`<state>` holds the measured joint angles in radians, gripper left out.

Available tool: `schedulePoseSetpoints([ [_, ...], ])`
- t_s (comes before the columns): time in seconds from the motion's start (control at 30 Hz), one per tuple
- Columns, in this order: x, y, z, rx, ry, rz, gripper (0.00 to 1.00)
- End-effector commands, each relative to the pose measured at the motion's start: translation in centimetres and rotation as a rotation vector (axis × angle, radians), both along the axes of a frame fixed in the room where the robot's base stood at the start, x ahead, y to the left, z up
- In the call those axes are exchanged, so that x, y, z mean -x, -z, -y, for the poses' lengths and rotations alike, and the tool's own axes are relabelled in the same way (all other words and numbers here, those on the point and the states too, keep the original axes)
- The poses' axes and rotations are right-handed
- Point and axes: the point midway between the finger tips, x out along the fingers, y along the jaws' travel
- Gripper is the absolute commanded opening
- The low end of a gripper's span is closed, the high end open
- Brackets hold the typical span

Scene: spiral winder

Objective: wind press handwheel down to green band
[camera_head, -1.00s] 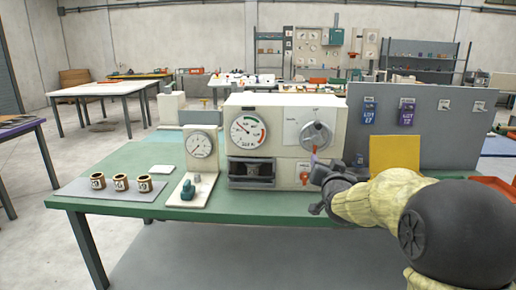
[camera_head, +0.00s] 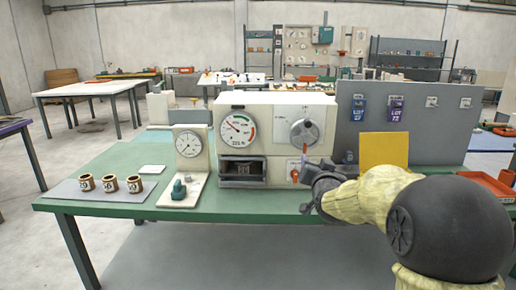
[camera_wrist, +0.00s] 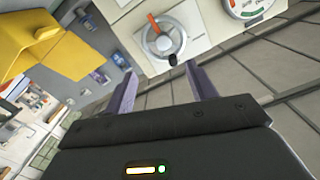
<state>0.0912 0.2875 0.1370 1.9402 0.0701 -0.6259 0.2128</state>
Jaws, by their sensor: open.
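The cream press (camera_head: 262,104) stands on the green bench. Its round gauge (camera_head: 237,129) has a green band at upper right and a red one at right; its needle points to the upper left. The grey handwheel (camera_head: 304,133) is on the press's right face, and in the wrist view the handwheel (camera_wrist: 163,40) shows a black knob and an orange bar. My gripper (camera_head: 305,162) is below the handwheel in the head view, apparently apart from it. In the wrist view my gripper (camera_wrist: 163,87) has its purple fingers spread, with nothing between them.
A small gauge stand (camera_head: 190,143) is left of the press, with several brown cups on a grey mat (camera_head: 75,192) farther left. A red lever (camera_head: 294,175) is low on the press. A yellow panel (camera_head: 384,149) and grey board (camera_head: 430,125) stand right.

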Motion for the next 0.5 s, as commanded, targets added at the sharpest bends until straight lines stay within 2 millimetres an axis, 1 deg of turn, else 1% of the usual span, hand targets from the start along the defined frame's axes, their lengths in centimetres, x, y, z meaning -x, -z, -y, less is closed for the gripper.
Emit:
schedulePoseSetpoints([
  [0.07,0.9,1.5,-0.1,0.017,-0.006,-0.061,0.56],
  [0.17,3.2,4.9,-0.3,0.054,-0.022,-0.204,0.56],
  [0.27,7.4,9.8,-0.3,0.105,-0.045,-0.41,0.56],
  [0.3,9.5,11.9,-0.2,0.126,-0.058,-0.505,0.56],
  [0.37,13.2,14.9,-0.1,0.158,-0.079,-0.649,0.56],
  [0.4,15.8,16.7,0.0,0.176,-0.093,-0.743,0.56],
  [0.47,19.9,19.2,0.3,0.202,-0.118,-0.884,0.56],
  [0.5,22.6,20.6,0.4,0.215,-0.135,-0.971,0.56],
])
